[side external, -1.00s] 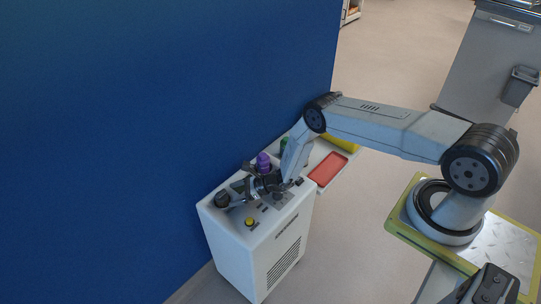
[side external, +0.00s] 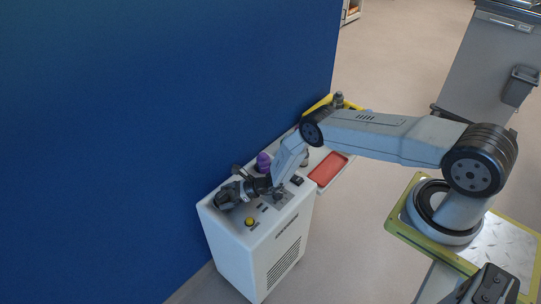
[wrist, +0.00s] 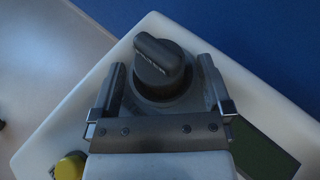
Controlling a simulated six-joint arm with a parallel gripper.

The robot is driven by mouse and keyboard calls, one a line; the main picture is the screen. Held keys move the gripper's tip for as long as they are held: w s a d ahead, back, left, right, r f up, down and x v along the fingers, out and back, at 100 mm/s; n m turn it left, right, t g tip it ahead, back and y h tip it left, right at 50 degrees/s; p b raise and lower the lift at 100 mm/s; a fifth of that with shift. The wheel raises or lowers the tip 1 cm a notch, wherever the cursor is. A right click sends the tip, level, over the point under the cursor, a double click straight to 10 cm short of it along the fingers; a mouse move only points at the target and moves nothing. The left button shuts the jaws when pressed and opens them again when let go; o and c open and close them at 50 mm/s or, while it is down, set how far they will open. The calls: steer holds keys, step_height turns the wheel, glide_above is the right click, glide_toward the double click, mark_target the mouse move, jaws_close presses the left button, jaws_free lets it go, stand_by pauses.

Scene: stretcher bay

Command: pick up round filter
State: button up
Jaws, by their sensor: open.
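A dark grey round part with a raised grip bar on top, which looks like the round filter (wrist: 160,68), sits on the white machine's top near its corner. In the wrist view it stands between the two fingers of my gripper (wrist: 160,88). The fingers are open, one on each side of it; I cannot tell whether either touches it. In the side view my gripper (side external: 228,196) is over the far left end of the machine and mostly hides the part.
The white machine (side external: 262,260) stands against a blue wall (side external: 150,130). A red tray (side external: 329,169) lies behind the machine to the right. A dark green panel (wrist: 262,150) is near my right finger.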

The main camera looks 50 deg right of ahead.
steer(key=c, duration=1.3)
steer(key=shift+o, duration=0.2)
steer(key=shift+r, duration=0.15)
steer(key=shift+r, duration=1.3)
steer(key=shift+s+r, duration=0.4)
steer(key=shift+r, duration=0.2)
steer(key=s+d+r, duration=0.1)
steer(key=s+r, duration=0.8)
steer(key=s, duration=0.4)
steer(key=shift+d, duration=0.25)
